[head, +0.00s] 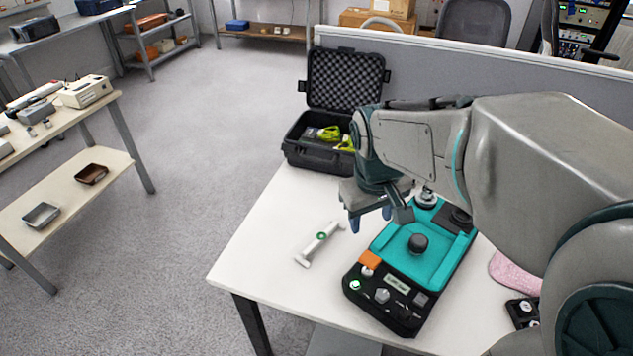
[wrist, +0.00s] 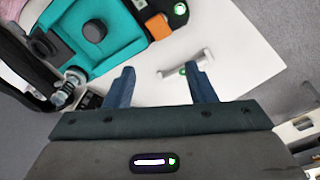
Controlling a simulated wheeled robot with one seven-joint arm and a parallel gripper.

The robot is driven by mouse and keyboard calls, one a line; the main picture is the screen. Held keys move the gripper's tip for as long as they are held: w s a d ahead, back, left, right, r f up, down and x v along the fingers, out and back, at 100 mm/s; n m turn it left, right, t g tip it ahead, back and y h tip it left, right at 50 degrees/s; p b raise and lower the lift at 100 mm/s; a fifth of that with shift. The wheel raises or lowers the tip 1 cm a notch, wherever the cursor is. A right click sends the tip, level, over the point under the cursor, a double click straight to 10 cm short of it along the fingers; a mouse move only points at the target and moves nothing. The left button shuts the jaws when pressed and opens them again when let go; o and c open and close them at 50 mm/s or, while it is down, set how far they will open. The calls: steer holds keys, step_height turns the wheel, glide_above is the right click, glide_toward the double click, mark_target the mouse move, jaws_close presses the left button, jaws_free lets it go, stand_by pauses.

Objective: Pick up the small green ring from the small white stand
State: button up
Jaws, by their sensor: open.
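The small green ring (head: 321,236) sits on the small white stand (head: 307,255), which lies on the white table left of the teal device. In the wrist view the ring (wrist: 183,71) shows on the stand (wrist: 199,61) just beyond the right fingertip, which partly covers the stand. My gripper (head: 370,222) is open and empty, with blue fingers. In the head view it hangs above the table, between the stand and the teal device. In the wrist view the gripper (wrist: 160,82) has clear space between its fingers.
The teal and black device (head: 428,255) with a dark knob stands right of the stand. An open black case (head: 319,154) with yellow-green items is at the back. A pink pad (head: 514,272) lies on the right. The table is bare left and in front of the stand.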

steer(key=w+a+f+n+g+b, duration=0.1)
steer(key=w+a+f+n, duration=0.25)
steer(key=w, duration=0.35)
steer(key=w+a+f+n+g, duration=0.1)
steer(key=w+a+f+n, duration=0.25)
steer(key=w, duration=0.35)
steer(key=b, duration=0.1)
glide_above(321, 236)
steer(key=shift+y, duration=0.4)
steer(key=f, duration=0.7)
steer(key=shift+s+d+f, duration=0.15)
steer(key=shift+d+f, duration=0.05)
steer(key=shift+f, duration=0.1)
steer(key=shift+w+a+f, duration=0.1)
steer(key=shift+w+f, duration=0.05)
steer(key=shift+f, duration=1.4)
steer(key=shift+w+a+f, duration=0.1)
steer(key=shift+f, duration=1.4)
steer(key=c, duration=1.1)
